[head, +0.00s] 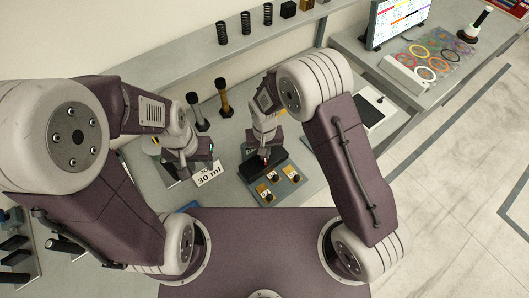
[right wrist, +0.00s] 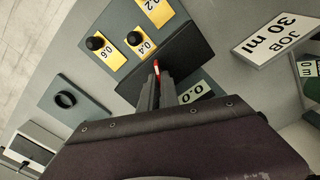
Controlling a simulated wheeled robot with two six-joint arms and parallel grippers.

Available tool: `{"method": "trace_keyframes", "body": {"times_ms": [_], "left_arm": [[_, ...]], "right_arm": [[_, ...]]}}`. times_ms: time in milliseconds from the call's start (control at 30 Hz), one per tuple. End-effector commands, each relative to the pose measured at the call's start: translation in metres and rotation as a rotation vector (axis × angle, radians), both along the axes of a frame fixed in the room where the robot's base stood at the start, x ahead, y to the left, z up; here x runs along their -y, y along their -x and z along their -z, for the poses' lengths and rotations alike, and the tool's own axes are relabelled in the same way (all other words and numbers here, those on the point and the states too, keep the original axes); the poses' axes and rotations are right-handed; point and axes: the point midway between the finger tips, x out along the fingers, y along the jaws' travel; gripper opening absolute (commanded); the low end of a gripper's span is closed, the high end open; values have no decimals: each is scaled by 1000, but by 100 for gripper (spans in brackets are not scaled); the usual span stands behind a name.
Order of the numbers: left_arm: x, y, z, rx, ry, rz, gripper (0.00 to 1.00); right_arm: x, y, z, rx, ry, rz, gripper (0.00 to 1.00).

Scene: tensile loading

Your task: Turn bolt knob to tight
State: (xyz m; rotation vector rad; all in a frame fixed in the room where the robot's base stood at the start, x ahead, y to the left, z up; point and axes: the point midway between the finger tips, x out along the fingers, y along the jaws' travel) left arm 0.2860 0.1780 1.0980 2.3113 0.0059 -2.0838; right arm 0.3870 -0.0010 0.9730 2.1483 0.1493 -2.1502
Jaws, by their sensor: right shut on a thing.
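My right gripper (head: 265,158) reaches down over a dark block (head: 249,169) on the bench. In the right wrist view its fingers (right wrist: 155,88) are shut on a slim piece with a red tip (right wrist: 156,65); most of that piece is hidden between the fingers. The dark block (right wrist: 183,55) lies just beyond them. I cannot tell which part is the bolt knob. My left gripper (head: 182,172) hangs low by the card; its fingers are unclear.
A card reading 30 ml (head: 208,174) stands between the grippers. A black post (head: 198,113) and a brass post (head: 224,98) stand behind. A shelf with springs (head: 221,34) runs along the back.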

Motion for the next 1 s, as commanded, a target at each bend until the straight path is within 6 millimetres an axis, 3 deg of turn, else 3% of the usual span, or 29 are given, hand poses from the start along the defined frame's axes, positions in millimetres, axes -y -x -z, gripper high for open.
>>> {"method": "trace_keyframes", "body": {"times_ms": [667, 700, 733, 1000], "left_arm": [[0, 0, -1, 0, 0, 0, 36], [0, 0, -1, 0, 0, 0, 36], [0, 0, -1, 0, 0, 0, 36], [0, 0, 0, 0, 0, 0, 36]], "right_arm": [[-2, -4, -3, 12, -7, 52, 0], [-2, -4, -3, 11, -7, 52, 16], [-2, -4, -3, 11, -7, 52, 25], [-1, -2, -1, 5, -3, 50, 27]]}}
